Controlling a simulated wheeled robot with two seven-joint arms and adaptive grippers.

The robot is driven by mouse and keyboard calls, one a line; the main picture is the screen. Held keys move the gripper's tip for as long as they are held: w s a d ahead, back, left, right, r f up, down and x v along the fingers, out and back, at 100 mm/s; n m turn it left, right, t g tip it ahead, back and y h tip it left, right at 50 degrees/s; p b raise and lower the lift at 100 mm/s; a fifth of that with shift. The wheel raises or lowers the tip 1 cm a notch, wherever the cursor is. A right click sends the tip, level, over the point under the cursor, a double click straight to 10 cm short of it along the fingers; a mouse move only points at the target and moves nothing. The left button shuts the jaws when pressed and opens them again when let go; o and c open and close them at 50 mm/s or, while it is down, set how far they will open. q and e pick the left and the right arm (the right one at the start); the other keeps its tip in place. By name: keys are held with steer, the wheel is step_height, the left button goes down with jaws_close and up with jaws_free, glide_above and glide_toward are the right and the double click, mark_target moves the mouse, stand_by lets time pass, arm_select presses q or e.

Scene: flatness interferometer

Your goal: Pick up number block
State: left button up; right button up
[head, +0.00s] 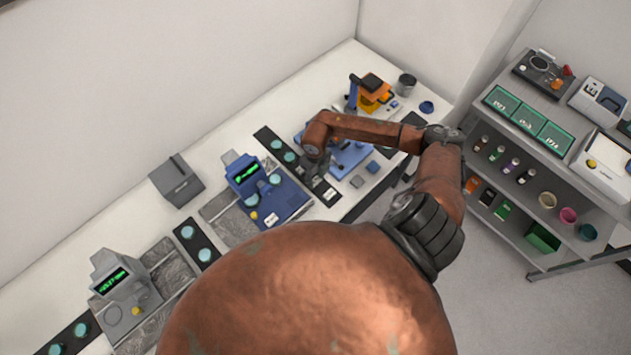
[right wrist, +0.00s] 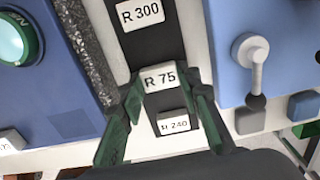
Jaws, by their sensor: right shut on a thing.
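Number blocks with white labelled faces show in the right wrist view along a dark strip (right wrist: 160,45). The block R 300 (right wrist: 141,14) is at the top. The block R 75 (right wrist: 159,77) is in the middle, between the green-padded fingers of my right gripper (right wrist: 164,88), which is shut on it. The block R 240 (right wrist: 174,125) is below, also seen between the fingers, nearer the palm. In the head view my right gripper (head: 316,166) points down over the bench beside the blue instrument. My left gripper is not in view.
A blue instrument with a green display (head: 262,190) stands left of my right gripper. A blue device with a lever (right wrist: 258,65) is close on its right. A grey instrument (head: 125,290) is at lower left. A shelf rack (head: 545,150) stands at right.

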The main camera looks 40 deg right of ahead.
steer(key=shift+r, duration=0.1)
steer(key=shift+r+b, duration=0.35)
steer(key=shift+r, duration=0.15)
steer(key=s+d+r+b, duration=0.1)
steer(key=s+d+r, duration=0.1)
steer(key=s+r, duration=0.1)
steer(key=s+d+r+b, duration=0.1)
steer(key=s+d+r, duration=0.2)
steer(key=s+r, duration=0.1)
steer(key=s+d+r+b, duration=0.1)
steer(key=s+d+r, duration=0.2)
steer(key=s+r, duration=0.1)
steer(key=shift+r+b, duration=0.3)
steer(key=shift+r, duration=0.05)
